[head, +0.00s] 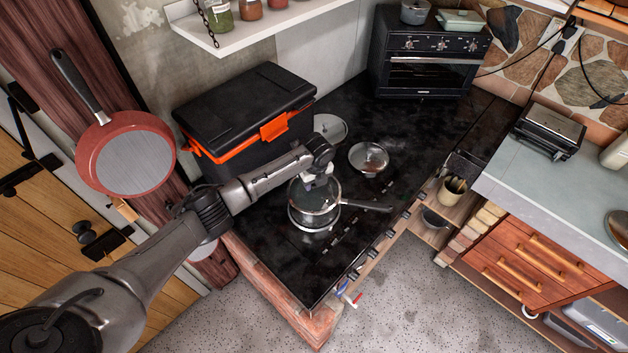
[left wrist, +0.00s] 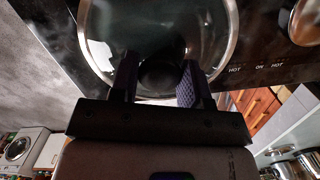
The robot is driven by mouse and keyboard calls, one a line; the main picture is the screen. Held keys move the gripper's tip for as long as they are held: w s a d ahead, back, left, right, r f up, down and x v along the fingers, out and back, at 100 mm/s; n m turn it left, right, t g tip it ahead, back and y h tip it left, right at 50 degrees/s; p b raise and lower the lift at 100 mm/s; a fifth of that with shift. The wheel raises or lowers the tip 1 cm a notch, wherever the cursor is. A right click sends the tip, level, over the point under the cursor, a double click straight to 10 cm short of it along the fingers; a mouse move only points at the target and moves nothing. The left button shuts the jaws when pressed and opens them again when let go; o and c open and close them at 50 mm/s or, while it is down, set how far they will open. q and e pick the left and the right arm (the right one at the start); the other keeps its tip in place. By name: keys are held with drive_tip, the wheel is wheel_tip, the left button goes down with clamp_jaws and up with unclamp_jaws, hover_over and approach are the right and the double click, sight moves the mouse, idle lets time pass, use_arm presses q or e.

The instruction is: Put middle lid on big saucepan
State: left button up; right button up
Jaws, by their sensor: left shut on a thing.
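My left gripper (head: 318,180) is above the cooktop, shut on the dark knob of a glass lid with a metal rim (head: 303,203). In the left wrist view the two fingers (left wrist: 158,82) stand on either side of the knob, with the glass lid (left wrist: 105,42) filling the top. The lid is over the saucepan (head: 314,222), whose long dark handle (head: 368,205) points right. The lid hides the pan's opening, and I cannot tell whether its rim touches the pan all round. My right gripper is not in view.
Another glass lid (head: 369,158) is on the black cooktop (head: 400,130), right of and behind the saucepan. A further lid (head: 331,127) lies by the black and orange cooler box (head: 250,115). A toaster oven (head: 428,65) stands at the back. A red frying pan (head: 125,155) hangs at left.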

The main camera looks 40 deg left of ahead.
use_arm(q)
drive_tip(key=o, duration=1.2)
drive_tip(key=shift+s+d+r+b, duration=0.1)
drive_tip(key=shift+d+r+b, duration=0.2)
drive_tip(key=shift+r, duration=2)
drive_tip(key=shift+s+d+r+b, duration=0.1)
drive_tip(key=shift+d+r+b, duration=0.25)
drive_tip(key=shift+r, duration=1.9)
drive_tip(key=shift+s+d+r+b, duration=0.15)
drive_tip(key=shift+r+b, duration=0.3)
drive_tip(key=shift+r, duration=1.85)
